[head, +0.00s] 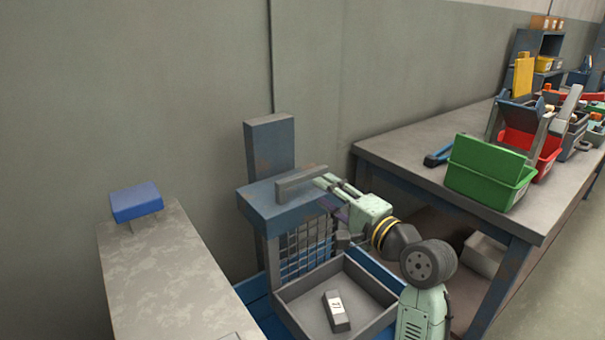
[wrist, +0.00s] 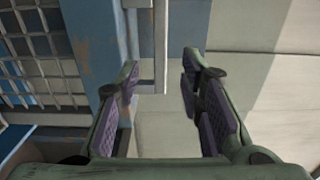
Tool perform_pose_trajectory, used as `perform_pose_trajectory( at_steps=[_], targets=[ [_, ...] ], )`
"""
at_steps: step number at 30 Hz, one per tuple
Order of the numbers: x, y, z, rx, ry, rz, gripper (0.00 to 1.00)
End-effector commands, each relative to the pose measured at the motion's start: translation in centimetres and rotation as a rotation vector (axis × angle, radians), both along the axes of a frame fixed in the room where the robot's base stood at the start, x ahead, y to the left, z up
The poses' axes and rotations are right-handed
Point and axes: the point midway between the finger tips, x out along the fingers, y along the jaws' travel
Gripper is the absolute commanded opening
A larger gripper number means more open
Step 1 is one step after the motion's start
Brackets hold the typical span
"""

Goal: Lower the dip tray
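A shallow grey open tray (head: 292,294) sits low at the front of a blue frame; I take it as the dip tray, though no label confirms this. A dark block with a white label (head: 336,311) lies in it. Above stands a blue housing (head: 268,210) with a grey bar handle (head: 301,183) on top and a mesh front (head: 305,248). My gripper (head: 326,183) is beside the right end of this handle, fingers toward it. In the wrist view my gripper (wrist: 160,82) is open, with purple pads apart. A pale bar (wrist: 160,40) shows beyond the fingertips; contact is not visible.
A grey bench (head: 165,275) with a blue block (head: 136,202) is at left. A workbench (head: 410,150) at right carries a green bin (head: 490,172) and a red bin (head: 530,145). A tall blue post (head: 270,148) rises behind the housing, near the wall.

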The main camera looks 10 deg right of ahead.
Motion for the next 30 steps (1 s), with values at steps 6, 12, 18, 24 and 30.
perform_pose_trajectory(
  at_steps=[6, 12, 18, 24, 30],
  targets=[
    [3.9, 1.7, 0.2, -0.003, 0.001, 0.001, 0.35],
    [7.0, 2.8, 0.2, -0.003, 0.001, -0.001, 0.35],
    [8.4, 3.4, 0.0, -0.003, -0.001, -0.002, 0.35],
    [8.5, 3.4, 0.0, -0.003, -0.001, -0.003, 0.35],
    [8.5, 3.4, 0.0, -0.003, -0.001, -0.003, 0.28]
  ],
)
